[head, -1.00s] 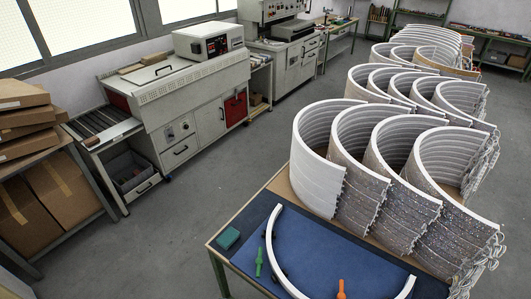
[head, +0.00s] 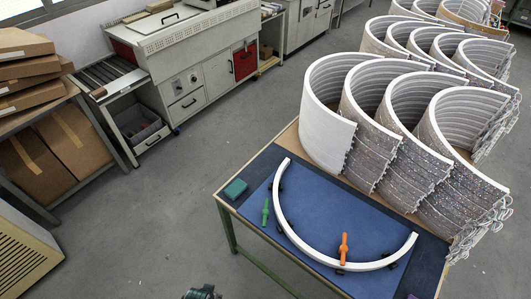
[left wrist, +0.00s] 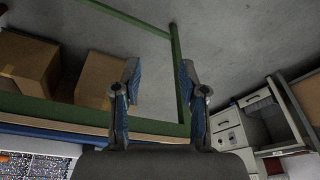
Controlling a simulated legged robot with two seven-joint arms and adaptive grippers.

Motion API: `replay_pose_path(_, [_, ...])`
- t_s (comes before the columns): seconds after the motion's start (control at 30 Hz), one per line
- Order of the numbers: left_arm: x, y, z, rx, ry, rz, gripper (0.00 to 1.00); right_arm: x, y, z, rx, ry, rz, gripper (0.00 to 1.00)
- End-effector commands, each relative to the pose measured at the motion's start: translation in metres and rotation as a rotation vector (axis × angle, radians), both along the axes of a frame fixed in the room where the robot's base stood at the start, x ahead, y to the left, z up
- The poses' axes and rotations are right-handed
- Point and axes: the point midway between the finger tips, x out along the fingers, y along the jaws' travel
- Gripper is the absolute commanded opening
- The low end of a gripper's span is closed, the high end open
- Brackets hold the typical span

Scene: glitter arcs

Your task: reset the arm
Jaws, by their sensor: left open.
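My left gripper (left wrist: 160,82) shows in the left wrist view with its two blue-padded fingers spread apart and nothing between them. Beyond it are a green table frame (left wrist: 180,75), grey floor and cardboard boxes (left wrist: 25,65). In the head view a small dark part shows at the bottom edge, but I cannot tell whether it belongs to a gripper. My right gripper is in neither view. A white curved strip (head: 290,226) lies on the blue mat (head: 310,208) of the green-legged table.
Large glittery arcs (head: 327,135) stand in rows at the table's back and right. A teal block (head: 235,188) sits at the table's left corner. Cardboard boxes (head: 50,150) and a beige machine cabinet (head: 205,70) stand at the left. The grey floor between them is clear.

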Motion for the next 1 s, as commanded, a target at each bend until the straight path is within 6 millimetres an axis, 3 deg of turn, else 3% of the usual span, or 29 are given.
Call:
replay_pose_path(0.17, [-0.014, 0.001, -0.092, 0.003, 0.041, -0.005, 0.42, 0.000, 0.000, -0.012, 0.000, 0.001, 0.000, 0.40])
replay_pose_path(0.23, [-0.027, 0.002, -0.138, 0.005, 0.059, -0.008, 0.42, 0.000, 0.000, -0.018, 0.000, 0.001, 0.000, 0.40])
replay_pose_path(0.4, [-0.083, 0.010, -0.246, 0.010, 0.107, -0.019, 0.42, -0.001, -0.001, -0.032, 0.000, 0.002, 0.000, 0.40])
replay_pose_path(0.5, [-0.124, 0.017, -0.292, 0.014, 0.132, -0.025, 0.42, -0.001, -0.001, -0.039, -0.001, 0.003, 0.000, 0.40])
replay_pose_path(0.6, [-0.161, 0.024, -0.322, 0.017, 0.151, -0.029, 0.42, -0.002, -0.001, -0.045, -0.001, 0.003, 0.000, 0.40])
replay_pose_path(0.73, [-0.195, 0.031, -0.341, 0.020, 0.166, -0.034, 0.42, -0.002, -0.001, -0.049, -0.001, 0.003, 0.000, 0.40])
replay_pose_path(0.87, [-0.209, 0.034, -0.347, 0.020, 0.171, -0.036, 0.42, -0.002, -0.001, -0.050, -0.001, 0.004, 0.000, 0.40])
replay_pose_path(1.0, [-0.211, 0.034, -0.347, 0.020, 0.171, -0.036, 0.42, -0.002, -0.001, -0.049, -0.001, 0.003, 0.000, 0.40])
